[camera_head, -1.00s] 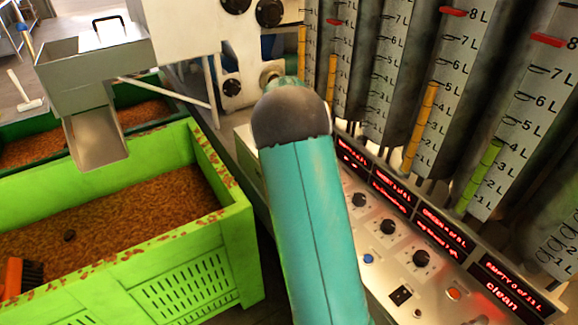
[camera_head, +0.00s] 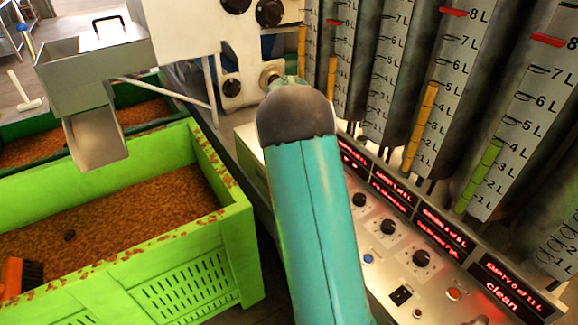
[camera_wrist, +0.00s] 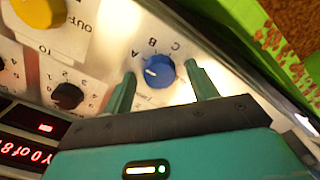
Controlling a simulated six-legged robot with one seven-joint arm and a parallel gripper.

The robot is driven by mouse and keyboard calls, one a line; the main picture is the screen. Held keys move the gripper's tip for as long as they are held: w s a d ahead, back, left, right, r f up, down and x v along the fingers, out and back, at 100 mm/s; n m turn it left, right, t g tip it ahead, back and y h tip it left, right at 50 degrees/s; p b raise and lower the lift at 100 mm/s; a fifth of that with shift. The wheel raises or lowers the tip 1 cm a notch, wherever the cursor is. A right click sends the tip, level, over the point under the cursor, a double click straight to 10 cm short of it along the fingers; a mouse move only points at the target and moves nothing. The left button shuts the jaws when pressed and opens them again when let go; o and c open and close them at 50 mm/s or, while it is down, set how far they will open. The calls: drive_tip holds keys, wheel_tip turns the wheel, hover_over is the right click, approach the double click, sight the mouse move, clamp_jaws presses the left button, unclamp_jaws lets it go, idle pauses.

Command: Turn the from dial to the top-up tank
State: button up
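In the wrist view a blue dial (camera_wrist: 158,71) with a pale pointer mark sits on a light panel. Letters A, B and C stand around it; smaller lettering beside it is too blurred to read, so I cannot tell for certain that it is the from dial. The pointer lies toward the left side of the dial. My gripper (camera_wrist: 160,75) is open, with one finger on each side of the dial; contact is not clear. In the head view my arm hides the gripper and this dial.
A yellow knob (camera_wrist: 40,10) and a black numbered dial (camera_wrist: 68,95) are nearby. In the head view, black dials (camera_head: 421,258) and red displays (camera_head: 508,287) line the console below graduated tanks (camera_head: 515,110). A green crate (camera_head: 235,220) stands left of my arm.

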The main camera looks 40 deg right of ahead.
wheel_tip(320, 180, up, 14)
idle(0.7)
drive_tip(key=shift+s+f, duration=0.1)
drive_tip(key=shift+f, duration=0.05)
idle(0.4)
